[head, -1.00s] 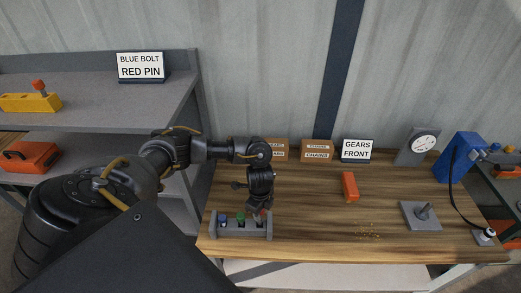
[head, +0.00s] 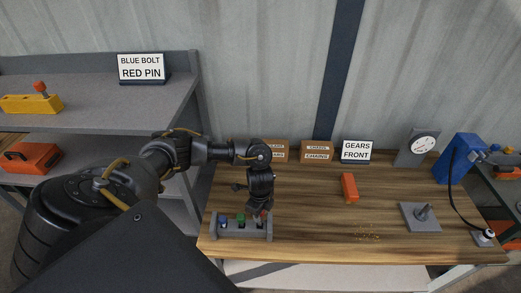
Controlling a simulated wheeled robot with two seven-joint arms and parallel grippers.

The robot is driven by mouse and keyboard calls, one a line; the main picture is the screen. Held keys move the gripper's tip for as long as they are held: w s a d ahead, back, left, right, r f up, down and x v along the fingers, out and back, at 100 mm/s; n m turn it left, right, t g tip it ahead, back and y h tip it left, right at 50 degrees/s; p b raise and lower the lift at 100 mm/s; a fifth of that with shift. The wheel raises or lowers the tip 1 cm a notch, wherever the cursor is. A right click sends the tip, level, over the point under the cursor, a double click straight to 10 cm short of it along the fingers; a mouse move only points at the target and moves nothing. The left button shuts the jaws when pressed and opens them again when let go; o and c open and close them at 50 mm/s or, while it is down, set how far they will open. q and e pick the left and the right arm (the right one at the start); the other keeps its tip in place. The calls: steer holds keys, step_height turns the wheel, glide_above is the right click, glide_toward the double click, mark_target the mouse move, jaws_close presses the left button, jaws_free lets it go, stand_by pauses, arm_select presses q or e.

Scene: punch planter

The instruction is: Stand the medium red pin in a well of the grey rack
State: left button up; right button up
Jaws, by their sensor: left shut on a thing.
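The grey rack (head: 243,234) stands at the front left of the wooden bench. A blue piece and a green piece stand in its left and middle parts. My left gripper (head: 260,212) points down over the right end of the rack. It is shut on the red pin (head: 262,213), of which only a small reddish bit shows between the fingers. The pin's lower end is at the rack's right part; I cannot tell whether it sits inside a well. My right gripper is out of view.
An orange block (head: 349,187) lies mid-bench, and a grey plate with a peg (head: 420,216) sits at the right. Small brass bits (head: 368,233) lie near the front. Cardboard boxes (head: 317,150) and a GEARS FRONT sign (head: 357,151) line the back.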

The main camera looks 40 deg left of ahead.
arm_select(q)
steer(key=shift+p, duration=0.3)
steer(key=shift+f, duration=0.25)
stand_by(0.6)
steer(key=shift+f+b, duration=1.75)
steer(key=shift+f, duration=0.55)
steer(key=o, duration=1.1)
step_height(320, 180, up, 11)
steer(key=shift+f+p, duration=0.1)
steer(key=shift+p, duration=0.85)
